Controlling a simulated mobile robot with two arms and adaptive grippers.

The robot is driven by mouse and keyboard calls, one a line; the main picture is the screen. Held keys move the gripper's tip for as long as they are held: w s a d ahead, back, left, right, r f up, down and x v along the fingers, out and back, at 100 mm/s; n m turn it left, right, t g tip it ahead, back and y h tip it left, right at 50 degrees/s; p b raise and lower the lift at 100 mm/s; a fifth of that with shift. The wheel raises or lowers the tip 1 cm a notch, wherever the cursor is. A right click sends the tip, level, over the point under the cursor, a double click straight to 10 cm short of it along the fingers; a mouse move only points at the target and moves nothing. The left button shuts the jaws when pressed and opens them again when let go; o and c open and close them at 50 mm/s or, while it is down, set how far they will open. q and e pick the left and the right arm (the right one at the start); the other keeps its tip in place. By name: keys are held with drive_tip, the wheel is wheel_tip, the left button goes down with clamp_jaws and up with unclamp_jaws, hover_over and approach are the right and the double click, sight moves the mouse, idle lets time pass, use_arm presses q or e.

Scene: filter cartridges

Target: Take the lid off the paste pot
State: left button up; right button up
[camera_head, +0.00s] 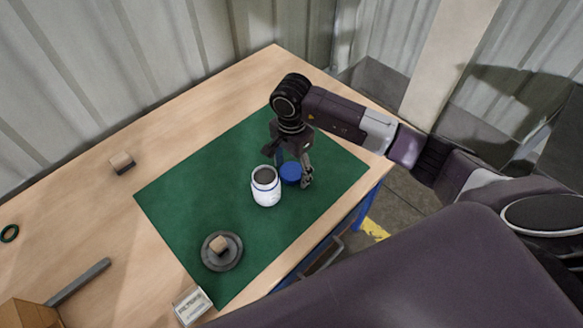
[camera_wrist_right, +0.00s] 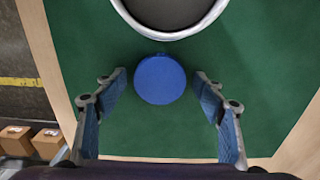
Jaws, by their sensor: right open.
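The paste pot (camera_head: 266,188) is a white jar with a blue ring near its top, standing on the green mat (camera_head: 186,196). Its top is open and shows a dark grey inside; its rim also shows in the right wrist view (camera_wrist_right: 208,30). The blue round lid (camera_head: 291,172) lies on the mat just right of the pot, apart from it. My right gripper (camera_head: 293,175) is over the lid. In the right wrist view the lid (camera_wrist_right: 160,80) lies between the open fingers, with gaps on both sides. My left gripper is not in view.
A grey round dish (camera_head: 235,262) with a small wooden-topped piece stands at the mat's front. The mat's left part is clear.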

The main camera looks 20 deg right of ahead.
sight(291, 171)
drive_tip(key=shift+r, duration=0.6)
wheel_tip(291, 171, up, 11)
drive_tip(key=b, duration=0.2)
drive_tip(key=shift+b, duration=0.35)
